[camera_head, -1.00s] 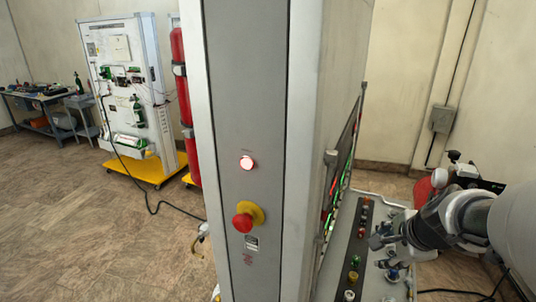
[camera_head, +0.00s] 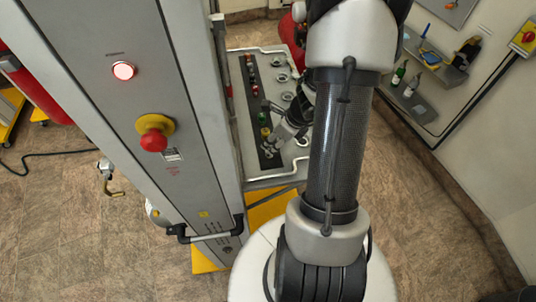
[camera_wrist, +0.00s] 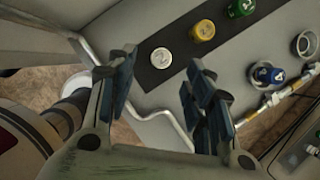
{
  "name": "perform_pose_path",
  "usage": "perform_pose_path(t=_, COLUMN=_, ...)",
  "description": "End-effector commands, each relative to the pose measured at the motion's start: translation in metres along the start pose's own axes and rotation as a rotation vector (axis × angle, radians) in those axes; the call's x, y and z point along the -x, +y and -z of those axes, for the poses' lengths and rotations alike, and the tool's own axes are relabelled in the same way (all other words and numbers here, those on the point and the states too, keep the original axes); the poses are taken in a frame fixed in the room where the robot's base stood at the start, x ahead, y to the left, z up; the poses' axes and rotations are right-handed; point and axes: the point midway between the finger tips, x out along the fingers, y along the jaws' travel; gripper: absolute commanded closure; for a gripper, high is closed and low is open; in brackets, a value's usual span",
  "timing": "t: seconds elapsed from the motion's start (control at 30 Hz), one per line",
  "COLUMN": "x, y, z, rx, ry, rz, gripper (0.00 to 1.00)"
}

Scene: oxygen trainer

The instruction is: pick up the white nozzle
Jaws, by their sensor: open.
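The white nozzle (camera_wrist: 160,57), a round cap with a dark mark on top, stands on the dark strip of the grey panel in the wrist view. It is at the near end of a row of coloured nozzles. My gripper (camera_wrist: 158,75) is open and empty. Its two blue-grey fingers appear to either side of the white nozzle in the picture, and the gap to it cannot be judged. In the head view my gripper (camera_head: 274,138) is low over the near end of the strip, and the nozzle there is hard to make out.
A yellow nozzle (camera_wrist: 203,30) and a green nozzle (camera_wrist: 240,8) stand further along the strip. A blue nozzle (camera_wrist: 265,73) sits in a ring to the right. A bent rail (camera_wrist: 160,115) edges the panel. A tall grey cabinet (camera_head: 120,110) stands left of the panel.

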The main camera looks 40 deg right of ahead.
Motion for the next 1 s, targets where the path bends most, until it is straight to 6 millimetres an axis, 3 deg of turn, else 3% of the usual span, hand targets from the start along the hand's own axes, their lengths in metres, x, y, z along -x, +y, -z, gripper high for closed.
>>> perform_pose_path(t=0.03, x=-0.014, y=0.0, z=0.002, rx=0.0, ry=0.001, rz=-0.001, gripper=0.53)
perform_pose_path(t=0.1, x=-0.023, y=0.0, z=0.001, rx=0.001, ry=0.0, rz=0.0, gripper=0.53)
perform_pose_path(t=0.37, x=-0.039, y=-0.001, z=0.002, rx=0.001, ry=0.001, rz=0.001, gripper=0.53)
perform_pose_path(t=0.63, x=-0.079, y=-0.003, z=0.006, rx=0.002, ry=0.0, rz=0.0, gripper=0.53)
perform_pose_path(t=1.0, x=-0.083, y=-0.003, z=0.005, rx=0.002, ry=0.0, rz=0.002, gripper=0.55)
